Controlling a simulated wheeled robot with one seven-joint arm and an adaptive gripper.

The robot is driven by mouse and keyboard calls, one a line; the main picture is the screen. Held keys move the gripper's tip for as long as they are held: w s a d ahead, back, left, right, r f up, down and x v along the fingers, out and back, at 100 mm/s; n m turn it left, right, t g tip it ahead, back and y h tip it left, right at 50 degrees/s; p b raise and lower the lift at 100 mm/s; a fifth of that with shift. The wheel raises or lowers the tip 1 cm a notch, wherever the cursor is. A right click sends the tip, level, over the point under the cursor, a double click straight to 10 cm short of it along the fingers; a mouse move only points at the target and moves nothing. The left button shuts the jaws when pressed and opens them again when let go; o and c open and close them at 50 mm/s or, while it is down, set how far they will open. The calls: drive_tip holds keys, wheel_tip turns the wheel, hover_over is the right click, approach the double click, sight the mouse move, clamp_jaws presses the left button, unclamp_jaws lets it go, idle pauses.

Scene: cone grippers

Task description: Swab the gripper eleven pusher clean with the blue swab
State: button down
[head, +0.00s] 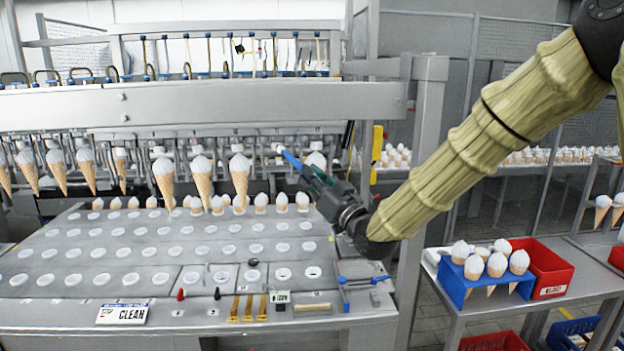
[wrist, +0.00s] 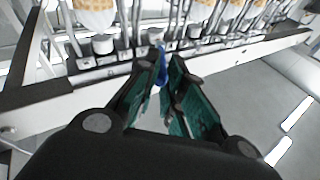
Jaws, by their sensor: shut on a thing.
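My gripper (head: 308,174) is shut on the blue swab (head: 291,159), which points up and left with its white tip (head: 278,148) ahead. The tip is at the right part of the row of cone grippers, in a gap between a held cone (head: 240,178) and another cone top (head: 316,160). I cannot tell whether the tip touches a pusher, or read which gripper is number eleven. In the wrist view the blue swab (wrist: 162,62) shows between the green finger pads (wrist: 165,80), its tip hidden or too small to tell.
Below is a plate (head: 130,262) with rows of holes and a row of cones at its back. A CLEAN sign (head: 122,314) and small tools lie on the front edge. A frame post (head: 425,140) stands right of my gripper. A blue cone rack (head: 484,280) and red bin (head: 543,270) sit on the right table.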

drive_tip(key=shift+w, duration=0.8)
idle(0.8)
drive_tip(key=shift+a, duration=0.1)
